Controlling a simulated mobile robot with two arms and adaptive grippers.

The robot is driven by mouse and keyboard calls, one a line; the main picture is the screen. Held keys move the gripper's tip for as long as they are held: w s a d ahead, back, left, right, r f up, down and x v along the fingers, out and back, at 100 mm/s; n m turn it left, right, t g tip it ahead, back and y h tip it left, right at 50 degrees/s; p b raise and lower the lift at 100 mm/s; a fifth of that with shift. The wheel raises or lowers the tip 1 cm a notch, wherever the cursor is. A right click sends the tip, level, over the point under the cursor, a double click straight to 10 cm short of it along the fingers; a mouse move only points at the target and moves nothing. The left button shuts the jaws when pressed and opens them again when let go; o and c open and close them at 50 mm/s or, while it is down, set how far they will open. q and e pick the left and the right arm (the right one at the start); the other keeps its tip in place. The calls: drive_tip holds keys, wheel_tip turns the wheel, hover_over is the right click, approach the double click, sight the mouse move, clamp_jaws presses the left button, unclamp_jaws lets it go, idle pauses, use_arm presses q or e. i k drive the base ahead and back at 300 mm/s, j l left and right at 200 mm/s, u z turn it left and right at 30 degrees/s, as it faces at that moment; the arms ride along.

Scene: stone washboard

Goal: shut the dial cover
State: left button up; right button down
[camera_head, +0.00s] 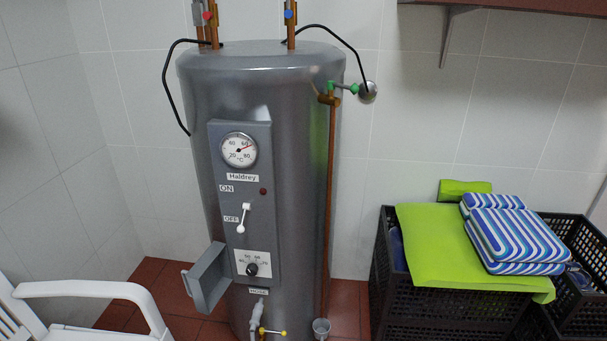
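A grey water heater (285,160) stands upright against the tiled wall, left of the picture's middle. Its front panel (262,217) carries a round thermometer, an ON/OFF switch and a small dial (251,268) with a black knob on a white scale. The grey dial cover (207,277) stands open, swung out to the left of the dial, so the dial is uncovered. Neither of my grippers shows in the head view.
A white plastic chair (90,290) stands at the lower left, near the open cover. Black crates (430,305) with a green cloth and striped cushions (515,235) stand at the right. A small metal cup (321,328) and a yellow-handled valve (271,332) are low by the heater.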

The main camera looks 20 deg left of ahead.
sight(210, 278)
drive_tip(key=i+j+u, duration=0.2)
drive_tip(key=u, duration=0.9)
